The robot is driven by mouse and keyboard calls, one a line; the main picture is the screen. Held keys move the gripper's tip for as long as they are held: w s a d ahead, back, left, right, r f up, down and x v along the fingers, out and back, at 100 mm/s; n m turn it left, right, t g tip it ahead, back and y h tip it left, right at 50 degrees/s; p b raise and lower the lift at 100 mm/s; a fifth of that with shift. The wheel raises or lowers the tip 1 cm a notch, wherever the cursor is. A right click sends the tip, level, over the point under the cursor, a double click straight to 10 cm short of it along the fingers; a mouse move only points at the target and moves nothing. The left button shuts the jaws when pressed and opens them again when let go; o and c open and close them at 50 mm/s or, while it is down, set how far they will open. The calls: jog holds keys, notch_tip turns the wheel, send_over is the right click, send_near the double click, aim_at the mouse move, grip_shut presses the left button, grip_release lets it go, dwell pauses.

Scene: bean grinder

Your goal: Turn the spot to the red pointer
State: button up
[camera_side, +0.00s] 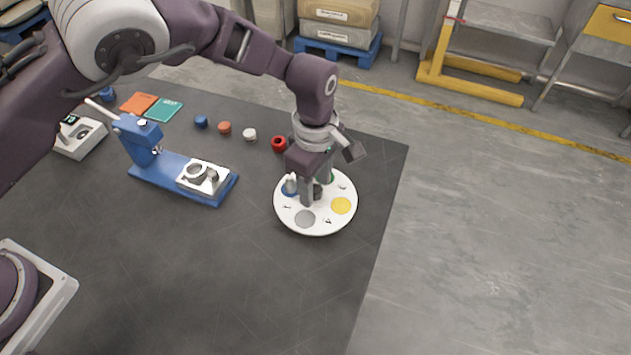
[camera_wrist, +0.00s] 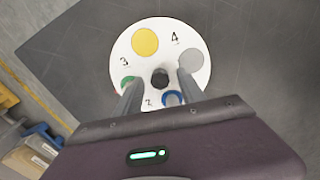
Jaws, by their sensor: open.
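A round white disc (camera_side: 290,219) lies on the dark mat, with yellow (camera_side: 341,205), grey (camera_side: 305,218), blue (camera_side: 287,190) and green spots and printed numbers; the disc also shows in the wrist view (camera_wrist: 150,56). A dark knob (camera_wrist: 160,78) stands at its centre. My gripper (camera_side: 317,190) points down over the disc, its open fingers on either side of the knob; in the wrist view the gripper (camera_wrist: 159,86) shows a gap at each side of the knob. The green spot (camera_wrist: 128,82) is partly hidden by a finger.
A blue lever device (camera_side: 160,168) stands left. The mat in front is clear.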

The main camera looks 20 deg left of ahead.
aim_at(315, 188)
notch_tip(315, 188, up, 7)
jog(key=shift+r, duration=0.1)
dwell(0.5)
